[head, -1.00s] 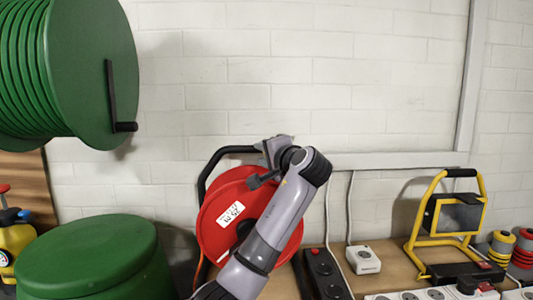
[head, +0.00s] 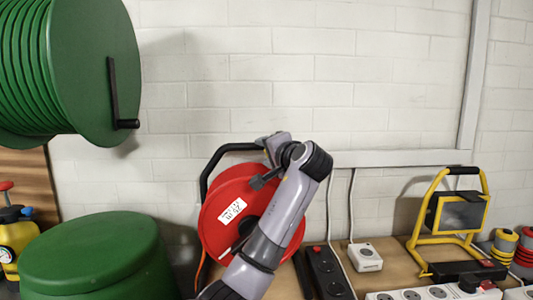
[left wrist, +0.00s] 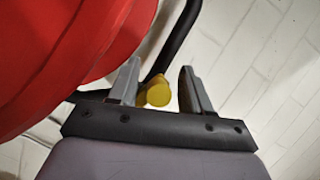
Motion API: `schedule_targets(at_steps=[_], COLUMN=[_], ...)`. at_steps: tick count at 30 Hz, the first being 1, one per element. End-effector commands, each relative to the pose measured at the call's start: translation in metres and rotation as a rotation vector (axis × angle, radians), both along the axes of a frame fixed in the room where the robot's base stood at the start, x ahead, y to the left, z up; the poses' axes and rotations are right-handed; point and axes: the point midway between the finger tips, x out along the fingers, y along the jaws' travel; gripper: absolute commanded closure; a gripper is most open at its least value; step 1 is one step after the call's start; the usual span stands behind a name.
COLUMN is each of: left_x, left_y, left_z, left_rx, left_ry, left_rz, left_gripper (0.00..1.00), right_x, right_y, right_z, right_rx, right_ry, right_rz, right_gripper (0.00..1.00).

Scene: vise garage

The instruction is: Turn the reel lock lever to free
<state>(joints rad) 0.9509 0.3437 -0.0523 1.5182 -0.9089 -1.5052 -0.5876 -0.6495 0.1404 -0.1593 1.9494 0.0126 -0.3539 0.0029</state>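The red cable reel (head: 222,205) stands on the bench against the wall, in a black tube frame (head: 205,172). My left gripper (head: 268,146) is at the reel's upper right edge, and my arm covers part of the reel. In the left wrist view my left gripper (left wrist: 160,88) is open, with its two grey fingers apart. A yellow knob (left wrist: 156,92), which looks like the lever's end, shows between the fingers, closer to the left one. I cannot tell whether they touch. The lever's position is hidden in the head view. My right gripper is not in view.
A green hose drum (head: 92,65) with a crank hangs at upper left, above a round green lid (head: 95,255). Power strips (head: 328,272), a white socket box (head: 365,257) and a yellow work lamp (head: 428,205) stand to the right. The wall is close behind the reel.

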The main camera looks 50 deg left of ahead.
Motion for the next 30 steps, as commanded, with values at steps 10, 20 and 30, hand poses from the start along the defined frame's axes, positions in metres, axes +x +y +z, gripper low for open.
schedule_targets(at_steps=[10,20,30], left_x=[-0.006,-0.019,-0.021], left_y=[-0.020,-0.064,-0.068], left_z=[0.000,0.007,0.008], left_rx=[-0.002,-0.001,-0.001], left_ry=[0.001,0.001,0.001], left_rz=[-0.001,-0.002,0.001], left_gripper=[0.52,0.52,0.52], right_x=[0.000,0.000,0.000], right_y=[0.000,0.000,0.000], right_z=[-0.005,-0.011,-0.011], right_rx=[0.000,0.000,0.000], right_ry=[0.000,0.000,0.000], right_rz=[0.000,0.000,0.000], right_gripper=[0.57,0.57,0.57])
